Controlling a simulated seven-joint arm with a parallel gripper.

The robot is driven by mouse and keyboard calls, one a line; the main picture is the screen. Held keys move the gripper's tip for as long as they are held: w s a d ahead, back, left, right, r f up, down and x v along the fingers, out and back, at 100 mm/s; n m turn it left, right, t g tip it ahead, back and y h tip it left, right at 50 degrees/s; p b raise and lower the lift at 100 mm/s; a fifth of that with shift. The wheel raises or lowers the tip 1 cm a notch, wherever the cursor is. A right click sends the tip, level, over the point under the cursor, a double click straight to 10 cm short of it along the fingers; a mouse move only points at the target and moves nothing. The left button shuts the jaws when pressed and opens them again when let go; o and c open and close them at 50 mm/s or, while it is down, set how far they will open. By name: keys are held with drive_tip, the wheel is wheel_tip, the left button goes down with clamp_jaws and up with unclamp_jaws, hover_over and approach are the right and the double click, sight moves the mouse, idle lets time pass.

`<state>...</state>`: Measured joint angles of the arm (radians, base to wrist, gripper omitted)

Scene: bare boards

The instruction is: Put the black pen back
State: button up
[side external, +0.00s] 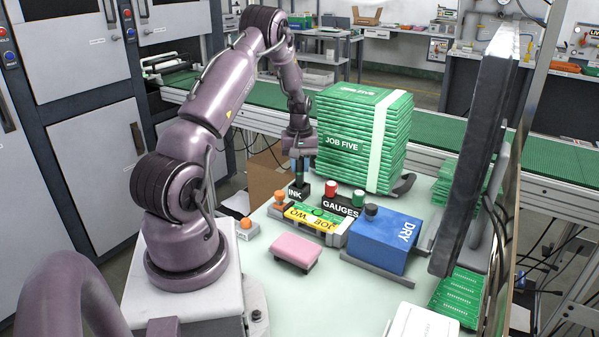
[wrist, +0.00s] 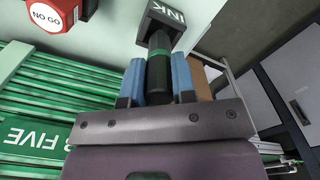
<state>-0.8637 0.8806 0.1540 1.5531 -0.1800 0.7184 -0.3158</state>
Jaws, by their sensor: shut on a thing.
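The black pen (wrist: 159,68) has a green band and stands between the blue fingers of my gripper (wrist: 158,78) in the wrist view. My gripper is shut on it. In the side view my gripper (side external: 300,160) points down over the small black block marked INK (side external: 298,191), with the pen roughly upright beneath it. The block also shows in the wrist view (wrist: 178,14), at the pen's far end. The pen's end meets the block's dark opening in the picture; I cannot tell how deep it sits.
A tall stack of green JOB FIVE packs (side external: 345,143) stands close to the right. The GAUGES holder (side external: 341,210) has red and green knobs.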

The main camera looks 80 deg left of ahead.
drive_tip(key=shift+f, duration=1.2)
drive_tip(key=shift+f, duration=0.15)
drive_tip(key=o, duration=0.9)
